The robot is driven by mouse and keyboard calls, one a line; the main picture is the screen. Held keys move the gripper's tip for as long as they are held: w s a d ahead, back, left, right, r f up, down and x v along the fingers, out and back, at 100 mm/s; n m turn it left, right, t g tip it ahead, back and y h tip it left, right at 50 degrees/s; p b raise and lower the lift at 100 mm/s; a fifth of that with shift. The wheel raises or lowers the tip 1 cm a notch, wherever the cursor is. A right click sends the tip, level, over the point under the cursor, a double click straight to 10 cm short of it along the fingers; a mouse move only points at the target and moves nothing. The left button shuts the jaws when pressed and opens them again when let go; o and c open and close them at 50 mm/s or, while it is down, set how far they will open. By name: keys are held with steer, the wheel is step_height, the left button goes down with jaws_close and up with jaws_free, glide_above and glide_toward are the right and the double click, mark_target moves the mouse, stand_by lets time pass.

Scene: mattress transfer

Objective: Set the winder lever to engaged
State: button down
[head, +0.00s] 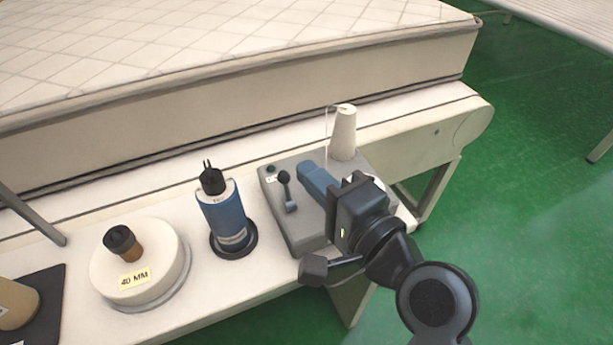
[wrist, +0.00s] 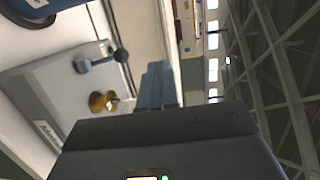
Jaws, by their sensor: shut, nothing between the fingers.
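The winder is a grey box (head: 280,225) near the right end of the bench. Its lever (head: 284,178) has a black ball knob on a short arm above a blue-grey base, and stands on the left part of the box top. The lever also shows in the wrist view (wrist: 120,55), left of the fingers, with its blue-grey arm to the left of the knob. My gripper (head: 306,170) is shut and empty, its blue fingers just right of the lever with a small gap in the head view. My wrist hides the winder's right side. The label by the lever is unreadable.
A white thread cone (head: 343,135) stands behind my gripper. A blue cylindrical tool (head: 228,220) stands left of the winder, then a white round block marked 40 MM (head: 165,262). A quilted mattress (head: 230,100) lies behind. A brass part (wrist: 98,102) is near my fingers.

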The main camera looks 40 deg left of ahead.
steer(key=d+r, duration=0.4)
steer(key=d, duration=0.2)
steer(key=shift+s+d+r+b, duration=0.15)
steer(key=shift+s+r+b, duration=0.15)
steer(key=shift+s+r, duration=0.15)
steer(key=s+d+f+m+t+h, duration=0.2)
steer(key=d+f+t+h, duration=0.3)
steer(key=d+f, duration=0.5)
steer(key=s+d+f+m+t+h, duration=0.15)
steer(key=d+f+t+h, duration=0.35)
steer(key=d, duration=0.9)
steer(key=s+d+r+n+h, duration=0.2)
steer(key=s+d, duration=0.4)
steer(key=s, duration=0.4)
steer(key=s+d+r+n+t+h, duration=0.1)
steer(key=s+d+r+n+h, duration=0.1)
steer(key=s+d+n+h, duration=0.2)
steer(key=s+d, duration=0.3)
steer(key=s, duration=0.3)
steer(key=shift+s+d+t+h, duration=0.2)
steer(key=shift+t+h, duration=0.1)
steer(key=shift+h, duration=0.1)
steer(key=c, duration=1.9)
jaws_free()
